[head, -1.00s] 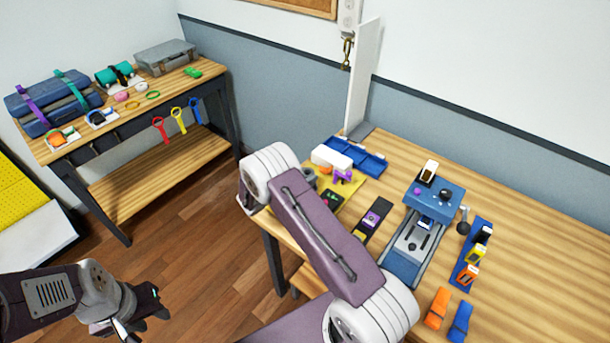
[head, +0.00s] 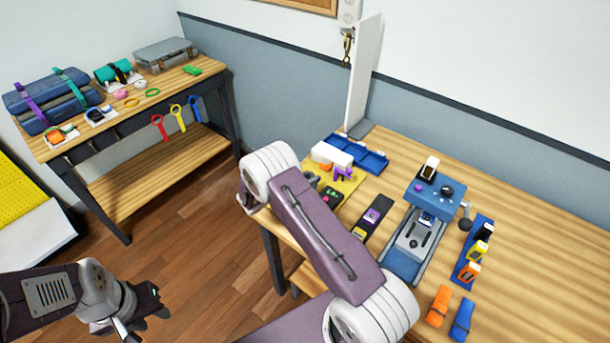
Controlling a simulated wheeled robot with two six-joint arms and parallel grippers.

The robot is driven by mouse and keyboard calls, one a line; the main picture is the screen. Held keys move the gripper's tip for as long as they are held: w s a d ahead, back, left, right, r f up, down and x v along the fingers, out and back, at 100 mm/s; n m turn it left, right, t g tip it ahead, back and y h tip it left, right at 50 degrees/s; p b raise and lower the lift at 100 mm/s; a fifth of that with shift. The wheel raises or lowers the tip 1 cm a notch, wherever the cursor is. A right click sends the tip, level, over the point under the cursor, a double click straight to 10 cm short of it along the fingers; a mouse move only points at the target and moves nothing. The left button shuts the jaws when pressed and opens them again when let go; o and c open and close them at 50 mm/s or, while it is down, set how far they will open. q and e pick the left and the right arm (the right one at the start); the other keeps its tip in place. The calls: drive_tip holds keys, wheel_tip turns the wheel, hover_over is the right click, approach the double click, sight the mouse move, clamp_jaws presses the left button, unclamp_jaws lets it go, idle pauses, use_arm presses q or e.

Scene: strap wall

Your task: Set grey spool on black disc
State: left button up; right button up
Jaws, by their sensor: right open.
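I cannot make out a grey spool for certain. A small round black piece (head: 447,191) sits on top of the blue press (head: 421,188); I cannot tell whether it is the black disc. My right arm crosses the middle of the view, its white joint beside the yellow mat (head: 347,187). My right gripper is hidden behind that arm. My left gripper (head: 146,318) hangs over the floor at the lower left, away from both benches.
A blue rack (head: 473,250) holds clips. A white upright panel (head: 362,75) rises behind. The bench's right side is clear.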

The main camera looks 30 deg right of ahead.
drive_tip(key=shift+r+p, duration=0.65)
drive_tip(key=shift+r, duration=0.15)
drive_tip(key=f+b+v, duration=0.1)
drive_tip(key=b+v, duration=0.1)
drive_tip(key=v, duration=0.9)
drive_tip(key=s+m+g+y, duration=0.6)
drive_tip(key=s+m, duration=0.4)
drive_tip(key=s, duration=0.5)
drive_tip(key=s+a+r+m+t+y, duration=0.2)
drive_tip(key=s+a+m+y, duration=0.4)
drive_tip(key=m, duration=0.6)
drive_tip(key=shift+s+m+y, duration=0.3)
drive_tip(key=shift+m, duration=0.1)
drive_tip(key=shift+s, duration=0.1)
